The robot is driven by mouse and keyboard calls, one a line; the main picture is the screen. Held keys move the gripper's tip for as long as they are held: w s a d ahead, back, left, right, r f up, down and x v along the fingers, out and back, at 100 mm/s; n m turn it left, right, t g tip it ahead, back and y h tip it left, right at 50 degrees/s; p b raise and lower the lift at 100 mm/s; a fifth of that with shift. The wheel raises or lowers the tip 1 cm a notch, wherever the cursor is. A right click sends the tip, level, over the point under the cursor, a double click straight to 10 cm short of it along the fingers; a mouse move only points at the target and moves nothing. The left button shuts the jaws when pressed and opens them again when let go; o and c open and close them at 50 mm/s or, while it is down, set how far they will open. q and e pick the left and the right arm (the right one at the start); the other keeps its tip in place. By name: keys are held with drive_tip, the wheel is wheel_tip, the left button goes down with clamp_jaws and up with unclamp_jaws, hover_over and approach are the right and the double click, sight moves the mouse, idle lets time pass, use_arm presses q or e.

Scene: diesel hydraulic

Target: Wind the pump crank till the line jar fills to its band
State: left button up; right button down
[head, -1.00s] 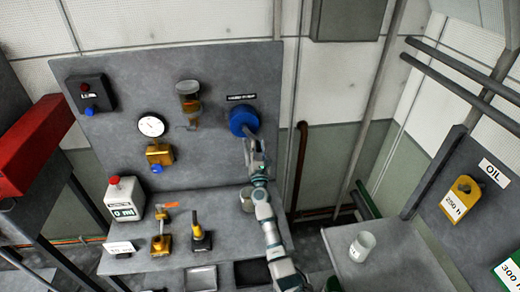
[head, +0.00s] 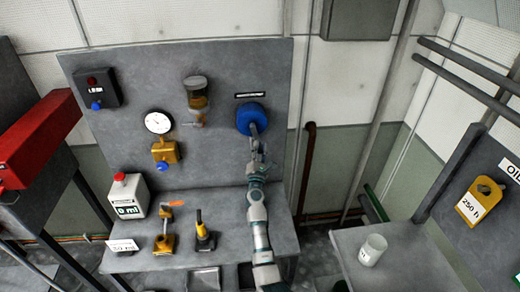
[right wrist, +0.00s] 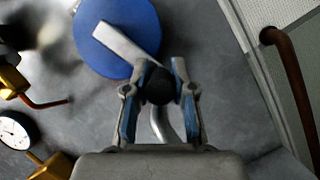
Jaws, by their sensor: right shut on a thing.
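The pump crank is a blue disc (head: 250,118) with a grey arm, on the upright grey panel. In the right wrist view, the disc (right wrist: 116,38) has its pale arm (right wrist: 127,50) slanting down right towards a dark knob (right wrist: 160,86). My right gripper (head: 257,145) is shut on this knob, a finger on each side (right wrist: 160,88). My left gripper is not in view.
A gauge (head: 158,122) and brass valve (head: 166,153) sit left of the jar. A red beam (head: 38,135) is far left; a white cup (head: 372,250) is right.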

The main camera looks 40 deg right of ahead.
drive_tip(key=shift+f, duration=0.3)
drive_tip(key=c, duration=1.1)
unclamp_jaws()
drive_tip(key=shift+w, duration=0.1)
drive_tip(key=shift+o, duration=0.6)
drive_tip(key=shift+w+d+f, duration=0.1)
drive_tip(key=shift+w, duration=0.1)
drive_tip(key=shift+s, duration=0.1)
drive_tip(key=v, duration=1.1)
drive_tip(key=shift+s+a+f, duration=0.15)
drive_tip(key=shift+s+a, duration=0.1)
